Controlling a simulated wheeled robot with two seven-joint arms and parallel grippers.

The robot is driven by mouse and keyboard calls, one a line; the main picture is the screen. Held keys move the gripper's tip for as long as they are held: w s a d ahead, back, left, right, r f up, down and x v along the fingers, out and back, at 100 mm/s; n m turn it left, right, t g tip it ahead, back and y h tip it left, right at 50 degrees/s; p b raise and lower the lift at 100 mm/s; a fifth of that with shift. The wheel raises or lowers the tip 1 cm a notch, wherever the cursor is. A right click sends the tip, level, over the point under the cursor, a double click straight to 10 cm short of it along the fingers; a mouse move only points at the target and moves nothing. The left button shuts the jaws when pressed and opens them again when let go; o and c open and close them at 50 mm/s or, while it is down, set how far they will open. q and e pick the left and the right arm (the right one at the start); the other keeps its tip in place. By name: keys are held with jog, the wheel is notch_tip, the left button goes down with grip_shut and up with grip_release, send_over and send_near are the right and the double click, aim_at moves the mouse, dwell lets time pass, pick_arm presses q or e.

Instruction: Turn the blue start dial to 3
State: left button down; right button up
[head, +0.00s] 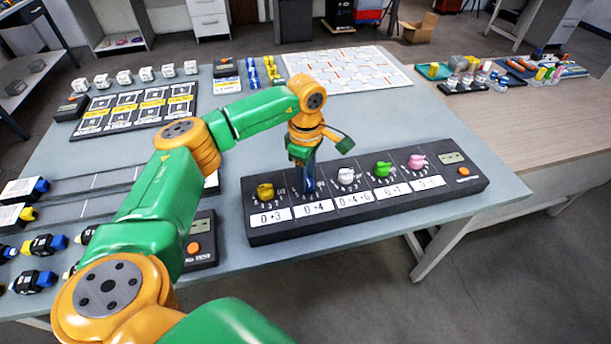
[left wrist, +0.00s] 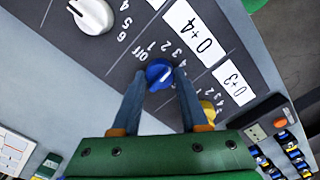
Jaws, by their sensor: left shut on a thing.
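The blue dial (head: 309,184) is on a dark control panel (head: 330,221), second from the left, behind a label that reads 0→4. In the left wrist view the blue dial (left wrist: 159,73) has OFF and the numbers 1 to 4 printed around its far side. I cannot tell clearly which mark its pointer faces. My left gripper (head: 307,178) reaches down onto it from above. In the left wrist view the left gripper's fingers (left wrist: 160,79) are closed on the dial's two sides. My right gripper is not in view.
A yellow dial (head: 265,191) stands to the left on the panel. White (head: 346,177), green (head: 382,169) and pink (head: 416,162) dials stand to the right. A small screen and an orange button (head: 463,171) are at the right end. Clear table lies behind the panel.

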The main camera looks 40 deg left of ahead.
aim_at(308, 178)
pick_arm(q)
jog(key=shift+m, duration=0.5)
jog(key=shift+c, duration=2.1)
grip_release()
jog(key=shift+d, duration=0.15)
notch_tip(308, 178, up, 7)
jog(key=shift+r+b, duration=0.1)
jog(key=shift+b, duration=0.25)
